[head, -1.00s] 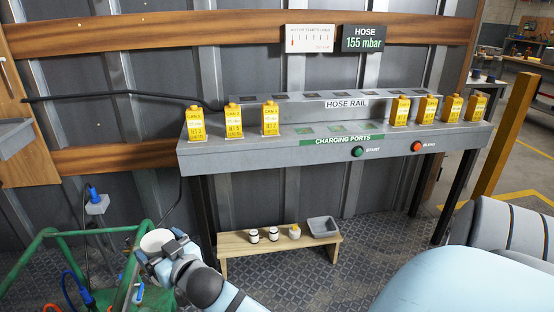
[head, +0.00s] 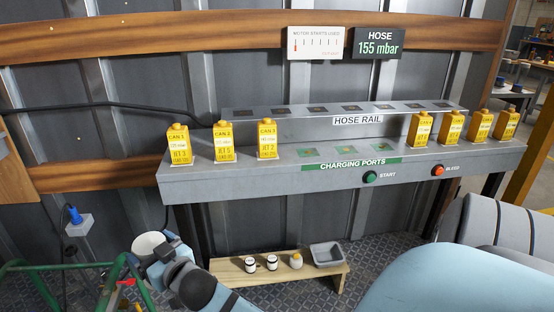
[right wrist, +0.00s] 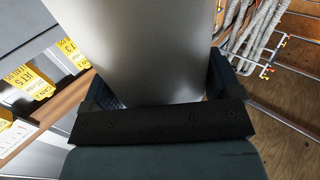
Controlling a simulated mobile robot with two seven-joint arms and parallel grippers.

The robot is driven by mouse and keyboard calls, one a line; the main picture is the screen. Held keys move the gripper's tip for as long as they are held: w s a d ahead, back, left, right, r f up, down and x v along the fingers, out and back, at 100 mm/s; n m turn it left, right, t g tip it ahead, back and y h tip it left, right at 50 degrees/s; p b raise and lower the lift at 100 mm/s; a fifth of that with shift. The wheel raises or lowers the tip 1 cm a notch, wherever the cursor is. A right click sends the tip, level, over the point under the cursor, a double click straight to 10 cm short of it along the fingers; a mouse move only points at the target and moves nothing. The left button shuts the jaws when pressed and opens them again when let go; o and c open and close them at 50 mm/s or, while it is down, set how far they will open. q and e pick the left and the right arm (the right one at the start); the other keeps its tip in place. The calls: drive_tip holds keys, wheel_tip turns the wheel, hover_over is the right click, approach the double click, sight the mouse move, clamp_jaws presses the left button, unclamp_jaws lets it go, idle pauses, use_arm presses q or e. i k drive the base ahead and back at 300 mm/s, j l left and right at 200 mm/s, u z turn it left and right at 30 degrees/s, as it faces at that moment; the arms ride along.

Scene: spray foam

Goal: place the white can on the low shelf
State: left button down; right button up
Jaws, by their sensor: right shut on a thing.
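The white can (head: 148,243) is at the lower left of the head view. My right gripper (head: 157,252) is shut on it and holds it up, left of the low wooden shelf. In the right wrist view the can (right wrist: 150,50) is a large, plain, pale cylinder between the two fingers of the right gripper (right wrist: 155,85). The low shelf (head: 225,273) stands on the floor under the grey bench, and its left part has bare wood. My left gripper is not in view.
On the shelf stand two white jars (head: 250,265) with dark bands, a yellowish-white bottle (head: 296,261) and a grey bin (head: 327,254). The grey bench (head: 330,177) overhangs behind, with yellow cans (head: 179,147) on top. A green tube frame (head: 60,265) is at lower left.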

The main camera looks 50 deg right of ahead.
sight(224, 278)
drive_tip(key=i+l, duration=0.15)
drive_tip(key=l, duration=0.3)
drive_tip(key=i+l+u, duration=0.1)
drive_tip(key=l, duration=0.35)
drive_tip(key=i+l, duration=0.5)
drive_tip(key=l+u, duration=0.05)
drive_tip(key=l, duration=0.05)
